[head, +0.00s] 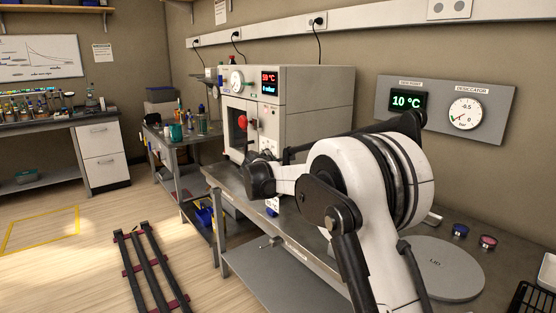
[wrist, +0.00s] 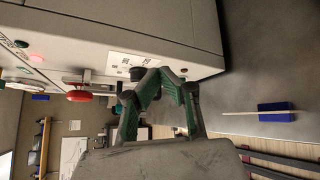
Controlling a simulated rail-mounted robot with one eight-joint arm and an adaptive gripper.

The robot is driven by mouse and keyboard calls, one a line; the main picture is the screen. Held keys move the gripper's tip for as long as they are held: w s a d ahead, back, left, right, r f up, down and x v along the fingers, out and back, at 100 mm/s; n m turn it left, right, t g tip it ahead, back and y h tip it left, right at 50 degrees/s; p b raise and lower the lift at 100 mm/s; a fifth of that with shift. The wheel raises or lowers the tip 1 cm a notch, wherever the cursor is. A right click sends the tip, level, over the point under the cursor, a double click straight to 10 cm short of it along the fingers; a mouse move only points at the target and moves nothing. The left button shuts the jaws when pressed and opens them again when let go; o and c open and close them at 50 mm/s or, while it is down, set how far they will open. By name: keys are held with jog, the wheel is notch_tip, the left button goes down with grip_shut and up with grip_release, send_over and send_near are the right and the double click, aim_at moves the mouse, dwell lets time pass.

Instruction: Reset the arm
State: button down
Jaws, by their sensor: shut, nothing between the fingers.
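My gripper (wrist: 160,74) shows in the wrist view with its two green-lined fingers drawn together at the tips and nothing between them. It is in front of the pale oven-like cabinet (wrist: 130,30), whose red knob (wrist: 79,96) is to the left of the fingers. In the head view my white and black arm fills the middle right and reaches over the metal bench toward the cabinet (head: 318,95). The fingers cannot be made out in the head view.
The metal bench (head: 240,198) runs under the arm. A round grey lid (head: 440,268) and blue (head: 460,230) and red (head: 487,241) small items lie at right. A blue block (wrist: 275,112) with a thin pale rod shows in the wrist view. Dark floor rails (head: 150,265) lie left.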

jog(key=s+d+r+m+g+p, duration=0.1)
jog(key=s+d+r+m, duration=0.4)
jog(key=s, duration=0.5)
jog(key=s+d+r+m+g+p, duration=0.1)
jog(key=s+d+r+m+g, duration=0.1)
jog(key=s+d, duration=0.6)
jog(key=s+d+r+m+g, duration=0.1)
jog(key=s+d+r+m, duration=0.4)
jog(key=s, duration=0.6)
jog(key=s+d+f+m+g+y+p, duration=0.1)
jog(key=s+f+m, duration=0.2)
jog(key=s, duration=0.8)
jog(key=s+d+f+m+g+y, duration=0.1)
jog(key=s+f+m, duration=0.2)
jog(key=s, duration=0.8)
jog(key=s+d+f+m+g+y+p, duration=0.1)
jog(key=s+f+m, duration=0.2)
jog(key=s, duration=0.9)
notch_tip(320, 180, down, 3)
jog(key=shift+d+f+p, duration=0.1)
jog(key=shift+d+p, duration=0.25)
jog(key=shift+d, duration=0.05)
